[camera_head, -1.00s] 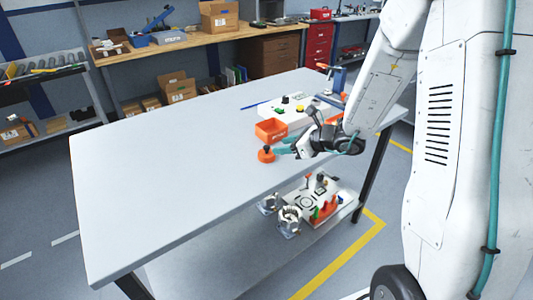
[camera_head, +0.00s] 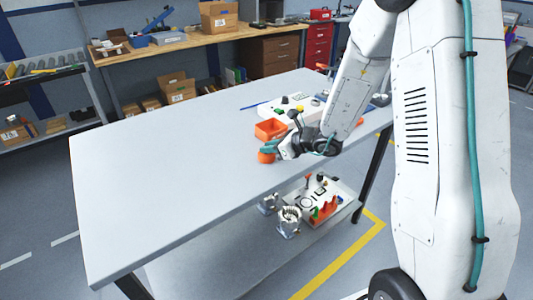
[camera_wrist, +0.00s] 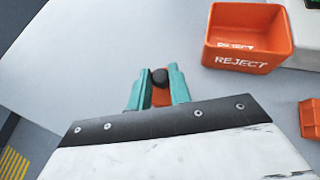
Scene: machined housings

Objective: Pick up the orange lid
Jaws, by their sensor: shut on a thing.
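The orange lid (camera_head: 266,157) is at the front right part of the grey table in the head view. In the wrist view the orange lid (camera_wrist: 161,96) shows between my fingers, with a dark knob (camera_wrist: 159,77) on top. My gripper (camera_head: 269,148) has teal fingers and is shut on the lid. In the wrist view my gripper (camera_wrist: 158,84) has one finger on each side of the knob, and much of the lid is hidden by the fingers and the wrist plate. I cannot tell whether the lid touches the table.
An orange bin marked REJECT (camera_wrist: 245,38) stands close by, to the right in the wrist view; it also shows behind my gripper in the head view (camera_head: 270,129). A white box with buttons (camera_head: 290,108) is behind it. The table's left side (camera_head: 160,150) is clear.

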